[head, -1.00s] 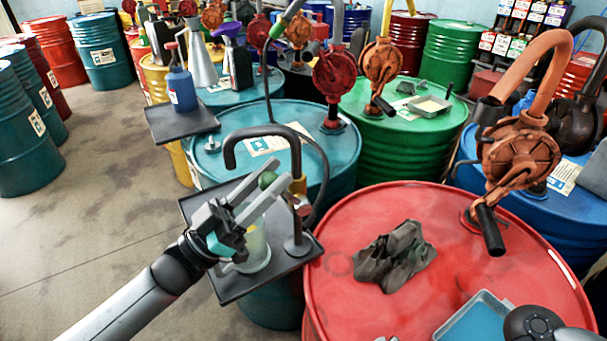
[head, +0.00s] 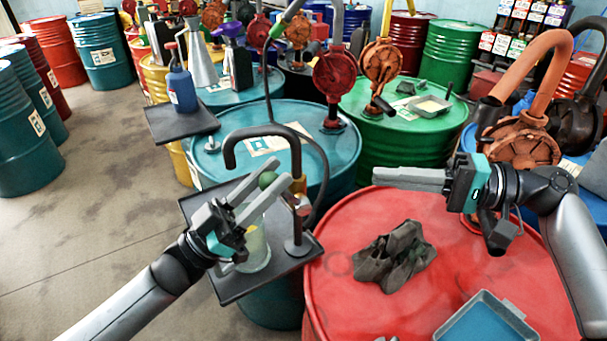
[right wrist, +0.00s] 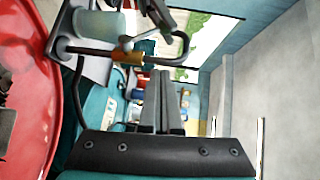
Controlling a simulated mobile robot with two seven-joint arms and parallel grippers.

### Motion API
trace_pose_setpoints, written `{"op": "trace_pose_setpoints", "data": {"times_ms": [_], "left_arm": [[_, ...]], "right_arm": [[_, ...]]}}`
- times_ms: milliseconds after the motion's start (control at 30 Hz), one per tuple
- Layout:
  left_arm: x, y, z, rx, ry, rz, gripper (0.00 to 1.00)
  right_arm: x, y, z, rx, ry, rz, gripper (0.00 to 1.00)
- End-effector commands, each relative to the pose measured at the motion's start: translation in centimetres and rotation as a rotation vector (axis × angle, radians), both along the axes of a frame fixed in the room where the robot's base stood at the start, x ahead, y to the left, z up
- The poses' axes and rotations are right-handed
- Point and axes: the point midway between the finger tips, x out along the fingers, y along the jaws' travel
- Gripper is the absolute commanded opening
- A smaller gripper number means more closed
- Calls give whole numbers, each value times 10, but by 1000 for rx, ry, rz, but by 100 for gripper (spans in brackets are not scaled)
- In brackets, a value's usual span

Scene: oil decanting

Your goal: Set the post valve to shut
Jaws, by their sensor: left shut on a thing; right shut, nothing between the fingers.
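The dark hooked post (head: 296,158) stands on a black tray, with a brass-coloured valve body (head: 298,185) on its upright. A green ball knob (head: 268,180) shows beside the valve, between the fingertips of my left gripper (head: 266,182), which is shut on it. The lever behind the knob is mostly hidden by the fingers. A clear beaker (head: 256,250) stands below, partly behind that gripper. My right gripper (head: 377,177) is shut and empty above the red drum, apart from the post. The right wrist view shows its closed fingers (right wrist: 160,75) and the brass valve body (right wrist: 127,57).
The black tray (head: 232,288) overhangs beside the red drum (head: 340,215). A dark crumpled rag (head: 395,255) and a blue-filled pan (head: 485,322) lie on this drum. An orange pump (head: 525,140) stands behind my right arm. Open floor lies at left.

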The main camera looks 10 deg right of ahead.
Motion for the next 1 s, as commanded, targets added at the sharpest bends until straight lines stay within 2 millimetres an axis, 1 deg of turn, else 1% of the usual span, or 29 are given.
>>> {"op": "trace_pose_setpoints", "data": {"times_ms": [33,133,267,667,800,1000], "left_arm": [[0,0,1,-1,0,0,0],[0,0,1,-1,0,0,0],[0,0,1,-1,0,0,0],[0,0,1,-1,0,0,0],[0,0,1,-1,0,0,0],[0,0,1,-1,0,0,0]], "right_arm": [[3,-1,4,6,-14,-5,0],[7,3,6,8,-25,-8,0],[13,18,5,8,-26,-7,0],[47,93,-1,9,-25,-6,0],[37,112,-4,7,-24,-6,0],[32,125,-6,6,-21,-7,0]]}}
